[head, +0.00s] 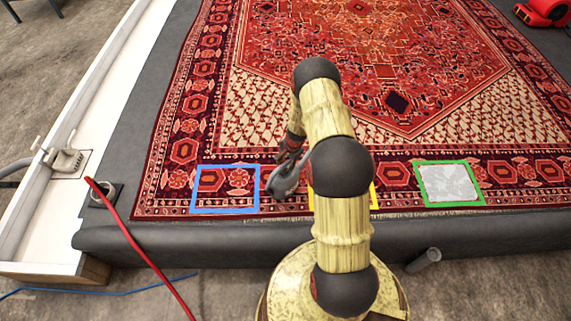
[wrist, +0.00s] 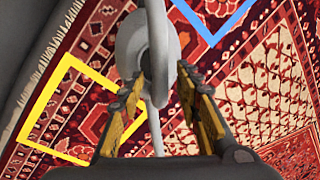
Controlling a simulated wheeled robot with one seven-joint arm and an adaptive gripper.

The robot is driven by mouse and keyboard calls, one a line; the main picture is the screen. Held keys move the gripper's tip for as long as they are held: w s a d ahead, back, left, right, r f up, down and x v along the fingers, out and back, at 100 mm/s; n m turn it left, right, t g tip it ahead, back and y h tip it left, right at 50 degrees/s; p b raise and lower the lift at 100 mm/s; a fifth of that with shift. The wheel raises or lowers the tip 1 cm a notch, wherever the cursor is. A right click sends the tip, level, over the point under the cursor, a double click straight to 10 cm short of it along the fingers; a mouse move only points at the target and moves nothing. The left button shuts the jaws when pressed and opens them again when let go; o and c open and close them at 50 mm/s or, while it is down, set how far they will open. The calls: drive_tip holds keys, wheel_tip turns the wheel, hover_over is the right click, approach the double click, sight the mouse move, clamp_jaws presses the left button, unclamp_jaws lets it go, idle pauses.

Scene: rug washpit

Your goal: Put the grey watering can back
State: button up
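The grey watering can (head: 284,184) is over the patterned rug, between the blue square outline (head: 193,189) and the yellow square outline (head: 374,196). My gripper (head: 289,160) is right above it. In the wrist view the can (wrist: 130,46) lies between and beyond the fingertips of my gripper (wrist: 161,84). A curved grey part of the can runs between the two fingers, with a visible gap on its right. The fingers stand apart and do not look closed on it. My arm hides most of the yellow outline in the head view.
A green square outline (head: 424,184) at the right holds a pale grey flat piece (head: 449,183). A red hose (head: 130,238) crosses the front left. A red machine (head: 545,12) stands at the far right. The rug's middle (head: 370,60) is clear.

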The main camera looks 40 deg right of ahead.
drive_tip(key=shift+r, duration=0.15)
drive_tip(key=a+p+v, duration=0.1)
drive_tip(key=p+v, duration=0.3)
drive_tip(key=v, duration=0.8)
drive_tip(key=a+r+n+t, duration=0.1)
drive_tip(key=a+r+n, duration=0.3)
drive_tip(key=r, duration=0.7)
drive_tip(key=a+r+n, duration=0.1)
drive_tip(key=a+r, duration=0.6)
drive_tip(key=r, duration=0.4)
drive_tip(key=a+r+n+t, duration=0.1)
drive_tip(key=a+r+n, duration=0.3)
drive_tip(key=r, duration=0.8)
drive_tip(key=s+a+r+n, duration=0.3)
drive_tip(key=s+a+r, duration=0.6)
drive_tip(key=s+r, duration=0.15)
drive_tip(key=s+a+r+n, duration=0.2)
drive_tip(key=s, duration=0.5)
drive_tip(key=s+a+r+n+t, duration=0.1)
drive_tip(key=s+r+n, duration=0.1)
drive_tip(key=s, duration=0.5)
drive_tip(key=shift+a+h, duration=0.3)
drive_tip(key=shift+a, duration=0.05)
